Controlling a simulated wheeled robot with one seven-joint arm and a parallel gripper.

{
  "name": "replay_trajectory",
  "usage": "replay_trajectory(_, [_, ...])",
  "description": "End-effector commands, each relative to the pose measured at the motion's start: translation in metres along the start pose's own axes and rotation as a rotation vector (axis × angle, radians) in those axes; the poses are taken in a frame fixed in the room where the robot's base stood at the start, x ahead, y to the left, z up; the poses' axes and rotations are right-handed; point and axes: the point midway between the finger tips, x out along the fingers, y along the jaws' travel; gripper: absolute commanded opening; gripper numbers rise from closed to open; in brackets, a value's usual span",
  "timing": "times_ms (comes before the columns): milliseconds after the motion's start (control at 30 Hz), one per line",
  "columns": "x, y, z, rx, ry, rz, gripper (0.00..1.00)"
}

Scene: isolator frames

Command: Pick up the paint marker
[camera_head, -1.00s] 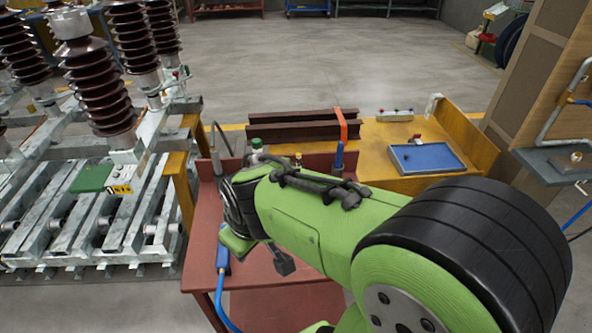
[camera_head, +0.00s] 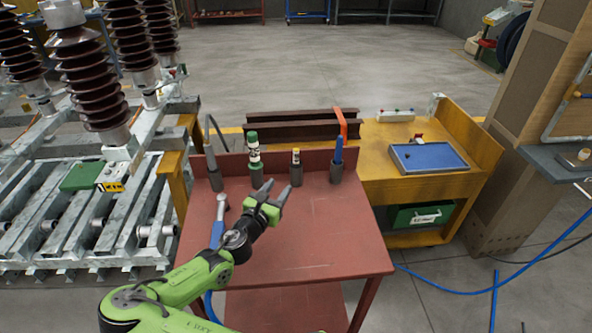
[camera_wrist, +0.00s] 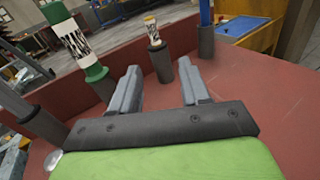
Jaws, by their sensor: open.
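A thick white marker with dark lettering and a green cap (camera_head: 253,145), which looks like the paint marker, stands upright in a dark cup at the back of the red table (camera_head: 320,235). In the wrist view this marker (camera_wrist: 72,38) is left of the fingers. A short yellow-and-white item (camera_head: 296,155) stands in the cup to its right; in the wrist view it (camera_wrist: 152,30) is beyond the gap between the fingers. My gripper (camera_head: 275,190) is open and empty, in front of these two cups, touching neither. In the wrist view my gripper (camera_wrist: 160,72) shows both fingers apart.
A blue item (camera_head: 338,150) stands in the right cup and a dark tool (camera_head: 211,155) in the left one. The table's right half is clear. A yellow bench with a blue tray (camera_head: 428,157) stands behind right.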

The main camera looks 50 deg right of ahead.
Motion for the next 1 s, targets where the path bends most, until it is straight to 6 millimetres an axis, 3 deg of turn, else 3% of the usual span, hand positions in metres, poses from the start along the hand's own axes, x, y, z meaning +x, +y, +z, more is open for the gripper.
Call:
replay_trajectory(167, [0.012,0.011,0.001,-0.077,-0.042,0.048,0.46])
replay_trajectory(500, [0.093,0.013,0.003,-0.072,-0.038,0.044,0.46])
replay_trajectory(667, [0.111,0.013,0.003,-0.072,-0.037,0.044,0.46])
replay_trajectory(900, [0.153,0.012,0.004,-0.072,-0.037,0.043,0.46])
replay_trajectory(1000, [0.158,0.013,0.005,-0.072,-0.036,0.043,0.46])
